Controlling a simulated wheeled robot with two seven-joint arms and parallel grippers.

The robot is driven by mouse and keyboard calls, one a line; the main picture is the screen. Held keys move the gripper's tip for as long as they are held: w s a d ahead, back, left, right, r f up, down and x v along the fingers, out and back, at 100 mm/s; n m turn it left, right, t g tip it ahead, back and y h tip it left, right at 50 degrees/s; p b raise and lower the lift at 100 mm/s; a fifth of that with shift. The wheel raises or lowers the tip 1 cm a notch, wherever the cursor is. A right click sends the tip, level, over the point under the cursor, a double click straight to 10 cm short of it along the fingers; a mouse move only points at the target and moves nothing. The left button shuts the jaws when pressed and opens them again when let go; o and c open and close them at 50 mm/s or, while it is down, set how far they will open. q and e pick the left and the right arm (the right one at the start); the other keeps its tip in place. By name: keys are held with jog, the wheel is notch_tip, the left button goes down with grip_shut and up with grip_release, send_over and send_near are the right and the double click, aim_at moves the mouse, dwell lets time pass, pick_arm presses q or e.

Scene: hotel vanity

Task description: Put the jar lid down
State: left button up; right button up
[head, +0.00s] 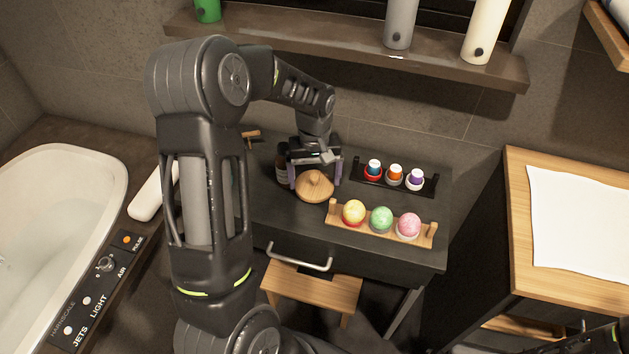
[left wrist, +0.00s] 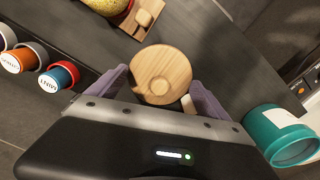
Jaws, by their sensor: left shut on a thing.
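The round, pale wooden jar lid (head: 314,187) has a small knob and sits between the fingers of my left gripper (head: 316,176), over the dark vanity top. In the left wrist view the lid (left wrist: 162,74) shows between the two purple-grey fingers of the gripper (left wrist: 160,92), which is shut on it. I cannot tell whether the lid touches the top. A teal jar (left wrist: 276,128) with a white label stands to the right in the left wrist view. In the head view my left arm hides that area. My right gripper is not clearly in view.
A wooden tray (head: 428,237) holds yellow, green and pink balls just right of the lid. A black rack (head: 361,185) with small cups is behind it. The right end of the vanity top (head: 438,205) is clear.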

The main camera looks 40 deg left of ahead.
aim_at(315, 176)
pick_arm(q)
jog(key=shift+f, duration=0.85)
jog(key=shift+f, duration=0.2)
jog(key=o, duration=1.1)
jog(key=shift+r, duration=0.1)
notch_tip(315, 176, up, 12)
jog(key=shift+r, duration=0.15)
